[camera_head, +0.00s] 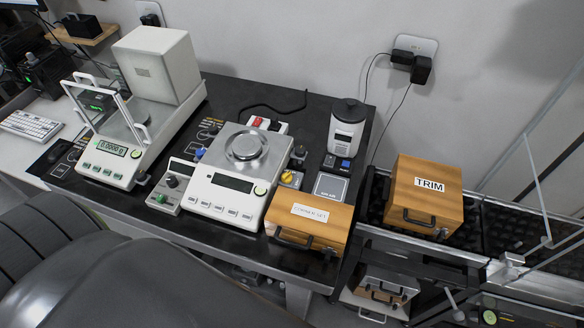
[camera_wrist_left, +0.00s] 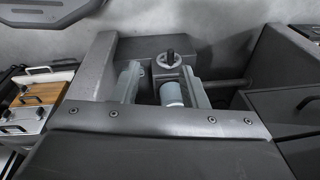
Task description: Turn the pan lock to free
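The balance (camera_head: 238,173) stands mid-table with a round steel pan (camera_head: 246,147). A small grey box (camera_head: 178,187) with a black knob is at its left, a yellow knob (camera_head: 290,178) at its right and a blue knob (camera_head: 199,153) behind the box. I cannot read which is the pan lock, nor its setting. In the left wrist view my left gripper (camera_wrist_left: 163,82) has its pale fingers apart. A pale round disc with a dark bar (camera_wrist_left: 168,59) shows beyond them, and a whitish cylinder (camera_wrist_left: 172,93) appears between them; I cannot tell what either is. My right gripper is out of view.
A wooden labelled box (camera_head: 309,218) stands by the balance's front right corner, and a TRIM box (camera_head: 424,194) farther right. A glass-doored balance (camera_head: 113,155) is at left. A white-and-black device (camera_head: 345,128) stands at the back. Dark parts of mine fill the lower left.

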